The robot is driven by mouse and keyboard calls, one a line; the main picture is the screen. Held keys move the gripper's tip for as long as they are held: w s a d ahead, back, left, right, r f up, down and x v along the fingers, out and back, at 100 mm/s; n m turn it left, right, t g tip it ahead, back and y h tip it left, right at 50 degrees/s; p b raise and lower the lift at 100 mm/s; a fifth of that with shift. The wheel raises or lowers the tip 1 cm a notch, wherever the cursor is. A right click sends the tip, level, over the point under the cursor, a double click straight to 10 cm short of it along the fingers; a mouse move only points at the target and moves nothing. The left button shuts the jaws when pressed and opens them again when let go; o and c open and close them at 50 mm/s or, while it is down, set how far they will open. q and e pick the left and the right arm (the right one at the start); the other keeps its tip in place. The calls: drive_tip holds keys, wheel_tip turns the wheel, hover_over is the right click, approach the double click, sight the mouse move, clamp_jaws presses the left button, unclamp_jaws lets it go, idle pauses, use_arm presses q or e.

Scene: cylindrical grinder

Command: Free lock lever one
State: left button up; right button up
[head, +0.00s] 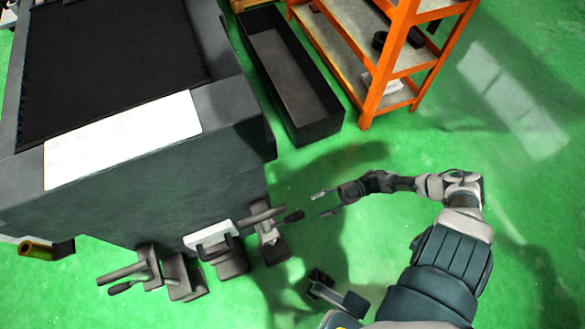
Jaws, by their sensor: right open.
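The grey grinder (150,200) fills the left of the head view. Dark lever-like fittings stick out along its near side. One lever (267,214) with a dark grip is at the right end of this row. Another lever (125,284) with a dark handle is farther left. I cannot tell which is lock lever one. My right gripper (321,204) is open and empty, a short way right of the right-end lever and apart from it, its fingers pointing left toward it.
A white-topped block fitting (211,236) sits between the levers. A long dark open bin (327,129) stands on the floor beyond the grinder. An orange shelf rack (393,57) stands at the top right. The green floor (540,200) at right is clear.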

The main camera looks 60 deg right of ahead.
sight(294, 218)
drive_tip(key=b+x, duration=0.1)
drive_tip(key=x, duration=0.8)
drive_tip(key=shift+s+a, duration=0.1)
drive_tip(key=shift+a, duration=0.15)
drive_tip(key=shift+w+a, duration=0.4)
drive_tip(key=shift+a+r, duration=0.1)
clamp_jaws()
